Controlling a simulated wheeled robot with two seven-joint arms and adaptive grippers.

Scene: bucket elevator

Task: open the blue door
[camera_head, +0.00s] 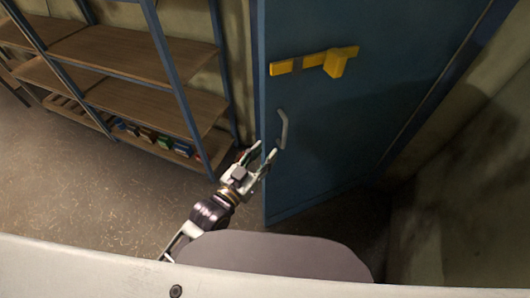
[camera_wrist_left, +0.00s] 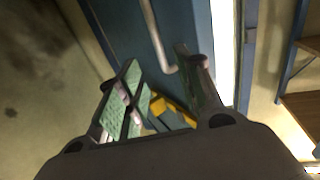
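The blue door (camera_head: 345,125) stands right of centre in the head view. A light grey handle (camera_head: 283,128) is near its left edge, below a yellow bar with a block (camera_head: 312,62). My left gripper (camera_head: 264,152) is just below the handle, its two fingers apart. In the left wrist view the handle (camera_wrist_left: 156,35) runs down into the space between the open fingers (camera_wrist_left: 157,60). I cannot tell whether a finger touches it. The yellow piece (camera_wrist_left: 173,112) also shows between the fingers. I cannot tell whether the door is ajar. My right gripper is not in view.
A shelf rack with blue posts and wooden boards (camera_head: 135,52) stands left of the door, with small coloured boxes (camera_head: 163,142) on its lowest board. A pale wall (camera_head: 480,150) closes off the right. The brown floor (camera_head: 90,195) at the left is clear.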

